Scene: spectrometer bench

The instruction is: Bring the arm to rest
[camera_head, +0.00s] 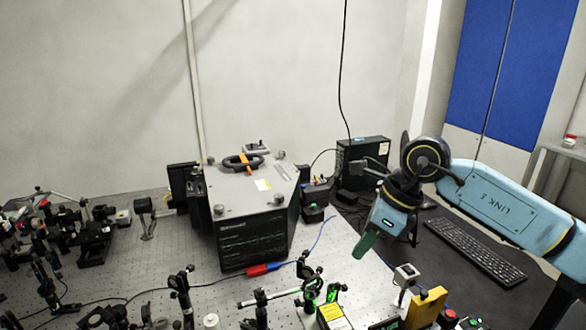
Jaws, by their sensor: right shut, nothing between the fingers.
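My right arm (497,206) comes in from the right edge, a light blue link bent at a dark round joint. From that joint the wrist hangs down to my right gripper (364,245), whose green tip points down and to the left. The gripper is shut with nothing held. It hangs in front of the bench, above the area right of the big white and black instrument (253,238). It appears clear of the things below it. My left arm and gripper are not in view.
Optical mounts crowd the bench (130,283) at left and front. A yellow block (427,306) stands below my right gripper. A keyboard (475,252) lies under my right arm. A black box (364,160) stands behind the wrist. A red and blue item (262,268) lies before the instrument.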

